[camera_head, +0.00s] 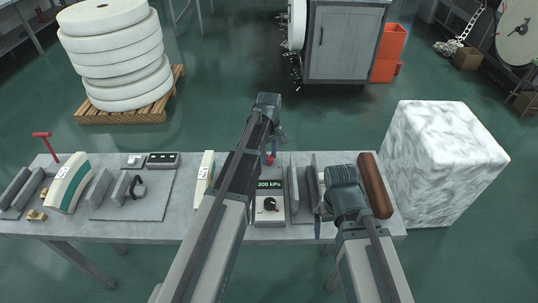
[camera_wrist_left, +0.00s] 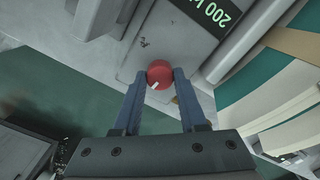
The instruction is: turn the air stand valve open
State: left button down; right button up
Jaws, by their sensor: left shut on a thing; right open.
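The air stand (camera_head: 277,220) is a grey box on the bench, with a "200 kPa" display (camera_head: 270,184) and a black dial. A red round valve knob (camera_wrist_left: 158,72) with a white mark is at its far end. My left gripper (camera_wrist_left: 159,77) is shut on this knob, one blue finger on each side. In the head view the knob is a small red spot (camera_head: 270,160), with my left gripper (camera_head: 272,150) over it, partly hidden by my arm. My right gripper (camera_head: 319,217) is open, over the bench right of the air stand.
A brown roll (camera_head: 375,185) lies at the bench's right end, beside a white marble block (camera_head: 440,160). Grey plates (camera_head: 312,188) stand between the air stand and the roll. Left are a grey mat (camera_head: 150,208), curved green-and-cream pieces (camera_head: 68,182) and a red T-handle (camera_head: 42,135).

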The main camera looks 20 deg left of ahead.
pick_arm(q)
jog(key=m, duration=1.2)
jog(key=shift+m, duration=2.2)
jog(key=shift+c, duration=2.2)
grip_release()
